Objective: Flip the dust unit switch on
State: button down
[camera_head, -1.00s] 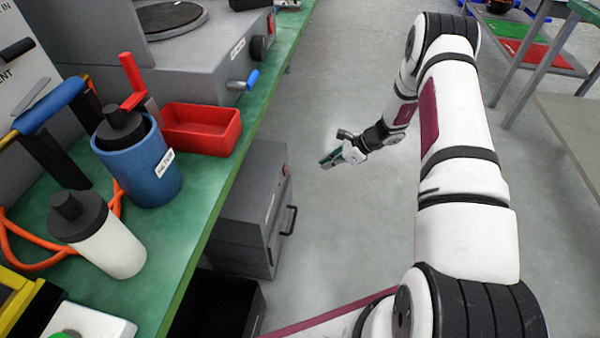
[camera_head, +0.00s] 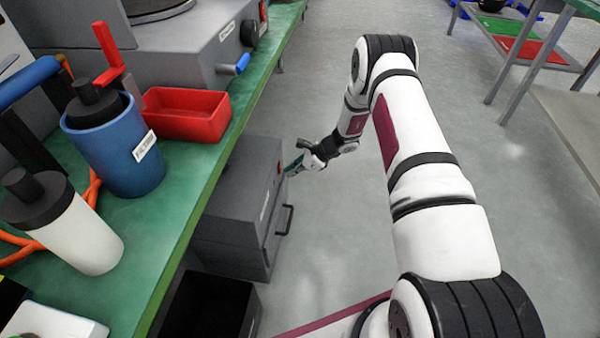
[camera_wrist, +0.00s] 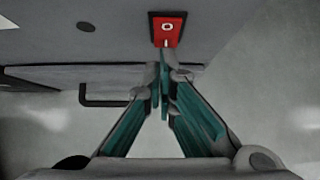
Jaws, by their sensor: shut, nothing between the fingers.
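The dust unit (camera_head: 235,210) is a grey box on the floor beside the green bench in the head view. Its red switch plate (camera_wrist: 167,28) with a white ring mark and a small pale lever shows at the top of the wrist view; it is a small red spot (camera_head: 279,167) in the head view. My gripper (camera_wrist: 165,66) is shut and empty. Its teal fingertips are just below the switch in the wrist view and close to the unit's front in the head view (camera_head: 291,168). I cannot tell whether they touch the lever.
A dark handle (camera_wrist: 105,95) sticks out from the unit's front, left of my fingers in the wrist view. The green bench (camera_head: 178,205) edge runs above the unit. A black open bin (camera_head: 210,308) stands nearer. The floor to the right (camera_head: 330,220) is clear.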

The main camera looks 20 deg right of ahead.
jog(key=shift+w+a+f, duration=0.1)
dwell(0.3)
jog(key=shift+w+a+f+y+b, duration=0.1)
jog(key=shift+a+f+y+b, duration=0.15)
jog(key=shift+y+b, duration=0.4)
jog(key=shift+r+h, duration=0.2)
jog(key=shift+h, duration=0.05)
jog(key=shift+r, duration=0.1)
jog(key=shift+r+p, duration=0.45)
jog(key=shift+r, duration=0.25)
jog(key=s+d+f+p+v, duration=0.1)
jog(key=p+v, duration=0.2)
jog(key=v, duration=1)
